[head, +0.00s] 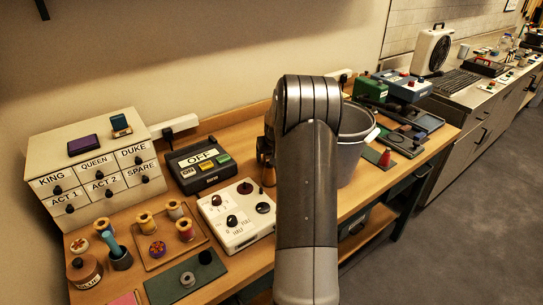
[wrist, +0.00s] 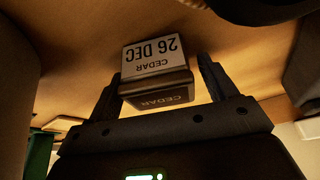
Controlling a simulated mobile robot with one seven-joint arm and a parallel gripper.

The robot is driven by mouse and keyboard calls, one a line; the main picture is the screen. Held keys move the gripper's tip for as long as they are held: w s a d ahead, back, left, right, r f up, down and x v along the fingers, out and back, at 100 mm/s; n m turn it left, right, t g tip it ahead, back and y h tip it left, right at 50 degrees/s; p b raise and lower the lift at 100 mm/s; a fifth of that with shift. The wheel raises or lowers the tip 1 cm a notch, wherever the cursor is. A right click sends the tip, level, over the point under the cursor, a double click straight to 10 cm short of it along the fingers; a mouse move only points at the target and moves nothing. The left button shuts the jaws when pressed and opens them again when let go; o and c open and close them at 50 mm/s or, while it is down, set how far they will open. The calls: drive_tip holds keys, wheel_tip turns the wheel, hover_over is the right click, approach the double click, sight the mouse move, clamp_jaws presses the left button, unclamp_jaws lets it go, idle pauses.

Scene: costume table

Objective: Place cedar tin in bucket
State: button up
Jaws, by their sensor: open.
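The cedar tin (wrist: 157,92) is a small dark box with a white label reading "CEDAR 26 DEC", upside down in the wrist view. My gripper (wrist: 160,72) is open, with one finger on each side of the tin. A gap shows at the right finger; the left finger is very close to the tin, and I cannot tell if it touches. In the head view my arm hides the tin and most of the gripper. The grey bucket (head: 351,160) stands on the table just right of my arm, partly hidden by it.
A labelled drawer cabinet (head: 95,165), an ON/OFF switch box (head: 203,162) and a white knob panel (head: 236,218) stand left of my arm. Thread spools sit in a wooden tray (head: 160,262). A red cone (head: 385,158) is right of the bucket. A dark object overhangs the wrist view's top.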

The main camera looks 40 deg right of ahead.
drive_tip(key=v, duration=1.1)
drive_tip(key=s+a+r+n, duration=0.1)
drive_tip(key=s+a+r, duration=0.3)
drive_tip(key=a+r, duration=0.6)
drive_tip(key=s+a+r+n+t+y, duration=0.1)
drive_tip(key=s+a+r+n, duration=0.1)
drive_tip(key=s+a, duration=1.5)
drive_tip(key=a+r, duration=0.1)
drive_tip(key=a, duration=0.2)
drive_tip(key=shift+o, duration=0.4)
drive_tip(key=s+a+f, duration=0.1)
drive_tip(key=s+a, duration=0.1)
drive_tip(key=s, duration=0.3)
drive_tip(key=s+a+f+n, duration=0.1)
drive_tip(key=s+a, duration=0.1)
drive_tip(key=s, duration=0.3)
drive_tip(key=shift+a+f+y, duration=0.25)
drive_tip(key=shift+f+y, duration=0.05)
drive_tip(key=shift+y, duration=0.1)
drive_tip(key=shift+w, duration=0.1)
